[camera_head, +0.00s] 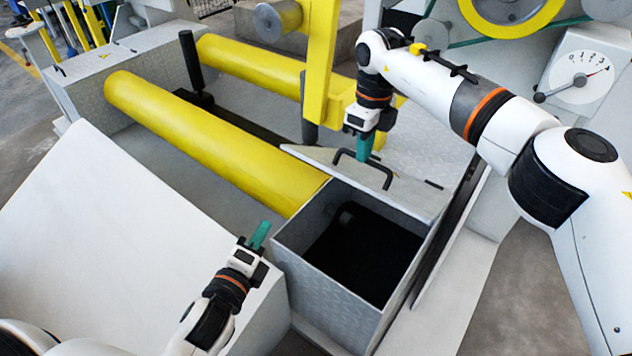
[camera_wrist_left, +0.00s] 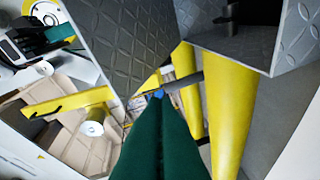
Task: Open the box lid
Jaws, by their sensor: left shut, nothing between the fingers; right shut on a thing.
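The grey metal box (camera_head: 330,285) stands at the front centre with its top open and its inside dark. Its lid (camera_head: 415,195) is raised along the far side of the opening and carries a black bar handle (camera_head: 386,178). My right gripper (camera_head: 363,155) points down at this handle and is shut on it. My left gripper (camera_head: 260,236) is shut and empty, left of the box and apart from it. Its green fingers (camera_wrist_left: 160,125) fill the lower middle of the left wrist view, where patterned metal panels (camera_wrist_left: 245,40) show above.
Two yellow rollers (camera_head: 200,140) lie behind and left of the box, with a black post (camera_head: 190,62) near them. A yellow upright (camera_head: 320,65) stands close to my right gripper. A white sloping panel (camera_head: 110,240) is at left. A dial (camera_head: 580,78) is at upper right.

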